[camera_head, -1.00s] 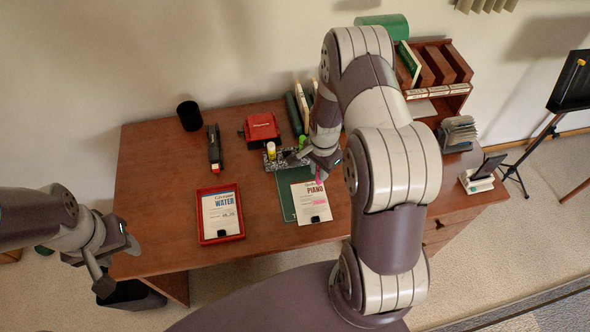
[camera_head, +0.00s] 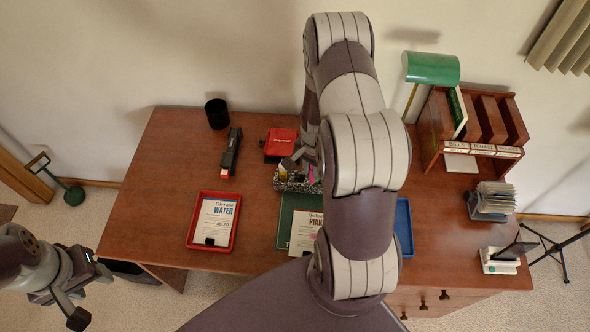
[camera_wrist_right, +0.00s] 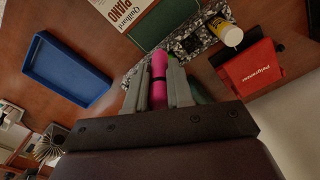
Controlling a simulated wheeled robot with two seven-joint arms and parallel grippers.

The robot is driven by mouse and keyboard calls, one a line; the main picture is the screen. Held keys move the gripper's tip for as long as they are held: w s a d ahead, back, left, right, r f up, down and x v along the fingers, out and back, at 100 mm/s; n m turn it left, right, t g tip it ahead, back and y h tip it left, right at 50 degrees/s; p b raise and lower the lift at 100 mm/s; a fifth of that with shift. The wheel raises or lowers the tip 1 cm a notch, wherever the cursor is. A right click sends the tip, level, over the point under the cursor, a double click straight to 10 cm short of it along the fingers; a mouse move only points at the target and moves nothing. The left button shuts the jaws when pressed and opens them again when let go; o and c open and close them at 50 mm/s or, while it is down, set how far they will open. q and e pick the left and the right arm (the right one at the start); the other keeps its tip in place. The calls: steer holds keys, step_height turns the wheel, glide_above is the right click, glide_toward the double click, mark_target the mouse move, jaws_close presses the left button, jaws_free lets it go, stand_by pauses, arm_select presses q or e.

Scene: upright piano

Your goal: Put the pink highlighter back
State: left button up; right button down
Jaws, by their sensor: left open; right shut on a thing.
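The pink highlighter (camera_wrist_right: 158,80) is upright between the fingers of my right gripper (camera_wrist_right: 158,62) in the right wrist view. A small bit of pink (camera_head: 311,176) shows in the head view, beside the black-and-white speckled organizer (camera_head: 288,182). The organizer also shows in the wrist view (camera_wrist_right: 193,42), right by the fingertips. I cannot tell whether the highlighter's far end is inside it or above it. My right arm hides part of this area in the head view. My left gripper (camera_head: 72,292) is open and empty, off the desk's left side.
A yellow bottle with a white cap (camera_wrist_right: 226,30) stands in the organizer, near a red box (camera_head: 281,143). A green mat (camera_head: 303,203) holds the piano paper (camera_head: 305,232). A red tray (camera_head: 191,232), stapler (camera_head: 231,152) and blue tray (camera_head: 404,228) lie around.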

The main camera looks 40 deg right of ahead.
steer(key=w+f, duration=0.2)
steer(key=w+f+p, duration=0.1)
steer(key=f, duration=0.1)
steer(key=w+f+p, duration=0.1)
steer(key=w+f, duration=0.1)
steer(key=f, duration=0.1)
steer(key=shift+w+a, duration=0.25)
steer(key=shift+w, duration=0.1)
steer(key=shift+d+f, duration=0.1)
steer(key=shift+f, duration=0.25)
arm_select(q)
steer(key=shift+d+r, duration=0.2)
steer(key=shift+r, duration=0.4)
steer(key=shift+d+r, duration=0.15)
steer(key=shift+r, duration=0.45)
arm_select(e)
steer(key=shift+d, duration=0.1)
steer(key=shift+f, duration=0.15)
steer(key=c, duration=1.3)
jaws_free()
arm_select(q)
steer(key=shift+a+f, duration=0.1)
steer(key=shift+f, duration=0.05)
